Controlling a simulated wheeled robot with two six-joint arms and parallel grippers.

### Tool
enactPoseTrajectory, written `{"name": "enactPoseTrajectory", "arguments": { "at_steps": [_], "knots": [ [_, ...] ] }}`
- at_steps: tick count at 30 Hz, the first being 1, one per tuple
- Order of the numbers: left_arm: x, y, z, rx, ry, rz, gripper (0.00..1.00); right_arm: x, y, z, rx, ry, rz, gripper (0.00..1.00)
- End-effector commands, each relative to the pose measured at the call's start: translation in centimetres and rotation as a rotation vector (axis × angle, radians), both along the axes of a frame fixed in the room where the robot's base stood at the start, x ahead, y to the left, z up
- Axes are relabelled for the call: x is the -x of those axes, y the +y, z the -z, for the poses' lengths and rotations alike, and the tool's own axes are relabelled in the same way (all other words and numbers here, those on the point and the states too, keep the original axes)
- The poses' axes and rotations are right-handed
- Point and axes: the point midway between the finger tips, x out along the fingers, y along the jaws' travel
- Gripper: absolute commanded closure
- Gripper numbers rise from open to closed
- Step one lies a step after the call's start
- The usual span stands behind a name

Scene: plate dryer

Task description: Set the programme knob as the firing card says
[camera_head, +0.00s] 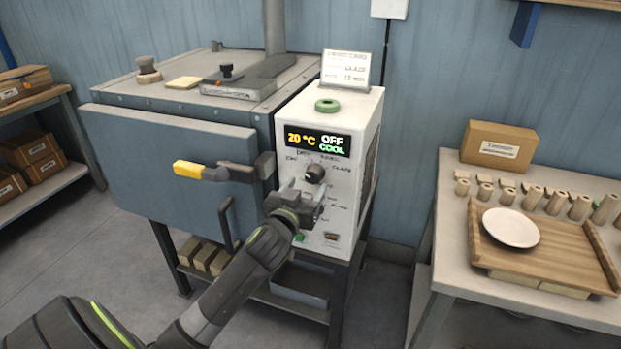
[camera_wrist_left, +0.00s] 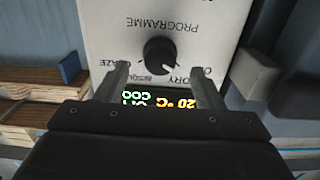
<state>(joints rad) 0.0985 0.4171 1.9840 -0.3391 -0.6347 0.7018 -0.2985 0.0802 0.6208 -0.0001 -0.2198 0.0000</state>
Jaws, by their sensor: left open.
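The programme knob (camera_head: 315,173) is a round black dial on the white control box (camera_head: 355,119) of the kiln. In the left wrist view the knob (camera_wrist_left: 160,55) shows under the word PROGRAMME, upside down, with labels around it. My left gripper (camera_head: 305,195) is open in front of the panel, just below the knob in the head view. In the wrist view its two fingers (camera_wrist_left: 160,80) stand apart on either side of the knob, without visible contact. The display (camera_head: 318,140) reads 20 °C, OFF, COOL. The firing card (camera_head: 345,68) stands on the box; its middle line seems to read GLAZE.
The blue kiln door (camera_head: 140,160) is shut, with a yellow-ended handle (camera_head: 200,171) sticking out left of the panel. A green ring (camera_head: 327,105) lies on the box. At right, a table holds a white plate (camera_head: 511,228) on a wooden board (camera_head: 545,262).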

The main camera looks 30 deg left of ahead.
Motion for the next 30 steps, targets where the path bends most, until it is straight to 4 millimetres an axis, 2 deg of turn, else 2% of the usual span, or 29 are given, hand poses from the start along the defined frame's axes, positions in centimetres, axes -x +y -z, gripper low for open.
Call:
{"name": "enactPoseTrajectory", "arguments": {
  "at_steps": [3,9,20,23,30],
  "knots": [
    [-1.7,0.4,-0.1,0.0,-0.001,0.0,0.38,0.0,-0.1,-0.3,0.002,0.0,-0.001,0.45],
    [-3.3,0.8,0.0,-0.001,0.0,0.0,0.38,0.0,-0.1,-0.5,0.002,0.001,-0.001,0.45],
    [-3.7,0.9,0.0,0.0,0.0,0.001,0.38,0.1,-0.1,-0.5,0.002,0.002,0.0,0.45],
    [-3.7,0.9,0.0,0.0,0.0,0.0,0.49,0.1,-0.1,-0.5,0.002,0.002,0.0,0.45],
    [-3.7,0.9,0.0,0.0,0.0,0.001,0.8,0.2,-0.1,-0.5,0.001,0.003,0.0,0.45]
  ]
}}
